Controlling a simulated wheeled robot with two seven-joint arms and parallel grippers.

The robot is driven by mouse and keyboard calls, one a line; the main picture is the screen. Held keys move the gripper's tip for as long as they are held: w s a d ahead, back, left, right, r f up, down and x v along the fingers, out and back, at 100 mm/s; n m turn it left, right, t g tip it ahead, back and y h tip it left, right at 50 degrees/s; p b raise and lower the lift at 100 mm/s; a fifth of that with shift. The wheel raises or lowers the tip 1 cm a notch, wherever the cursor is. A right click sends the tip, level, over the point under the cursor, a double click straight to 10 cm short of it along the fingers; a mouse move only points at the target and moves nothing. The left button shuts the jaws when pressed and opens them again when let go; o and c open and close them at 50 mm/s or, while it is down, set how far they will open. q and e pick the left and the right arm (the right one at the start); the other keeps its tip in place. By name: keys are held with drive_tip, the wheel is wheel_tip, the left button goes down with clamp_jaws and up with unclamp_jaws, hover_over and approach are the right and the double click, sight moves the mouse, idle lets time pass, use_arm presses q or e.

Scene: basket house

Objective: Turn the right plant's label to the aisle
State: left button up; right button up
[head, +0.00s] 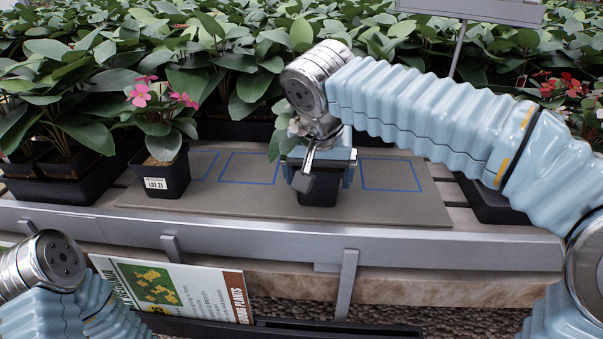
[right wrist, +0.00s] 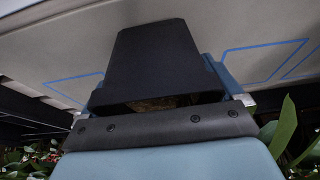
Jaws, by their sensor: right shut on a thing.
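The right plant's small black pot (head: 319,194) is at the middle of the grey mat. My right gripper (head: 319,165) is shut on it, with a finger on each side. In the right wrist view the pot (right wrist: 155,58) is a plain dark wall with no label showing, and a little soil shows at its rim. My arm hides most of the plant in the head view. I cannot tell if the pot touches the mat. The left plant has pink flowers, and its black pot (head: 163,176) bears a white "LOT 21" label (head: 155,184) facing front. My left gripper is out of view.
The grey mat (head: 250,205) has blue outlined squares, with an empty one (head: 390,175) at the right. A metal rail (head: 250,238) runs along the bench front. Dense potted plants stand behind. A plant sign (head: 175,290) leans below the rail.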

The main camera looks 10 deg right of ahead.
drive_tip(key=m+h, duration=0.1)
drive_tip(key=m, duration=0.4)
drive_tip(key=shift+r+g+h+p, duration=0.1)
drive_tip(key=shift+g+h+p, duration=0.2)
drive_tip(key=shift+g+h, duration=0.1)
drive_tip(key=m+g+h+p, duration=0.1)
drive_tip(key=m, duration=0.3)
drive_tip(key=shift+s+d, duration=0.1)
drive_tip(key=shift+d, duration=0.05)
drive_tip(key=m+g, duration=0.1)
drive_tip(key=m, duration=0.1)
drive_tip(key=shift+m, duration=0.3)
drive_tip(key=shift+s+r+m+g+h+p, duration=0.15)
drive_tip(key=shift+m+g+h+p, duration=0.2)
drive_tip(key=shift+m+p, duration=0.4)
drive_tip(key=m+g, duration=0.1)
drive_tip(key=m, duration=0.2)
drive_tip(key=shift+d+p, duration=0.1)
drive_tip(key=shift+p, duration=0.25)
drive_tip(key=shift+s+f+m+g, duration=0.2)
drive_tip(key=shift+m+g, duration=0.25)
drive_tip(key=shift+m, duration=0.5)
drive_tip(key=shift+f, duration=0.25)
